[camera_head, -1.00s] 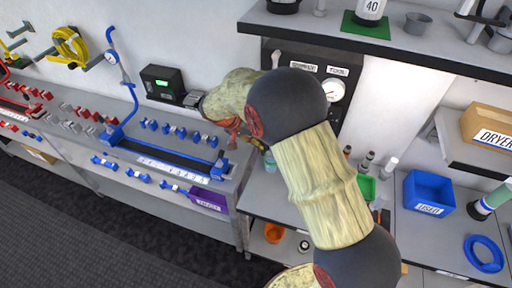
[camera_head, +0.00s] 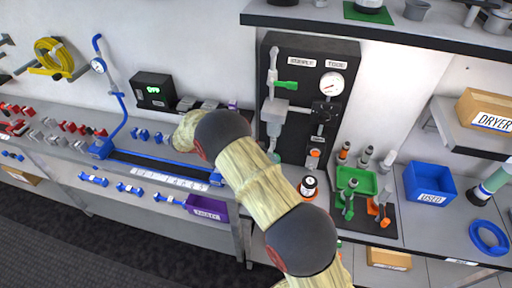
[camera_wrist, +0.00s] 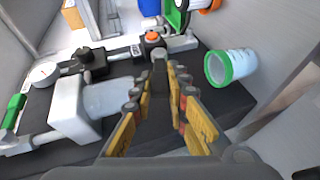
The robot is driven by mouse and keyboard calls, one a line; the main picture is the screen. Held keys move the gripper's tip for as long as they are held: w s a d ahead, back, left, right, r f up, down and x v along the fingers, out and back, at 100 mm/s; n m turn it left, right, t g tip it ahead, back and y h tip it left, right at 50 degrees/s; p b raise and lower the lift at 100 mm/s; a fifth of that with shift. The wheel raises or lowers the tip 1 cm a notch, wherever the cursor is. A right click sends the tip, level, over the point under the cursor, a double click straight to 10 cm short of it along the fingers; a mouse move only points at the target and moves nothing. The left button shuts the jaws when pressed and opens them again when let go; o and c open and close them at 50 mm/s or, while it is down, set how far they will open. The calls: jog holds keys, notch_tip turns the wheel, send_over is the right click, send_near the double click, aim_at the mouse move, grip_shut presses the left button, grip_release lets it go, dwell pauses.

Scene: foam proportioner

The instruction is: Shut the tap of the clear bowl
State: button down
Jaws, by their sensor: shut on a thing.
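The clear bowl (camera_wrist: 108,97) hangs from a white block (camera_wrist: 75,115) on the dark panel; the block (camera_head: 283,112) also shows in the head view. My gripper (camera_wrist: 160,88) is at the free end of the bowl in the wrist view, its fingers on either side of a slim dark grey piece (camera_wrist: 160,72). This piece seems to be the bowl's tap, and the gripper is shut on it. Its lower part is hidden between the fingers, so its angle is unclear.
A green-rimmed clear cup (camera_wrist: 230,66) stands close right of the fingers in the wrist view. A black regulator (camera_wrist: 92,60), gauge (camera_wrist: 45,73), orange-topped fitting (camera_wrist: 152,38) and green handle (camera_wrist: 15,110) crowd the panel. A green tray (camera_head: 356,181) and blue bin (camera_head: 429,184) stand right.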

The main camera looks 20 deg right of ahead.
jog(key=shift+f+h, duration=0.2)
jog(key=shift+h, duration=0.1)
jog(key=c, duration=1.8)
grip_release()
jog(key=shift+o, duration=0.4)
jog(key=v, duration=1.2)
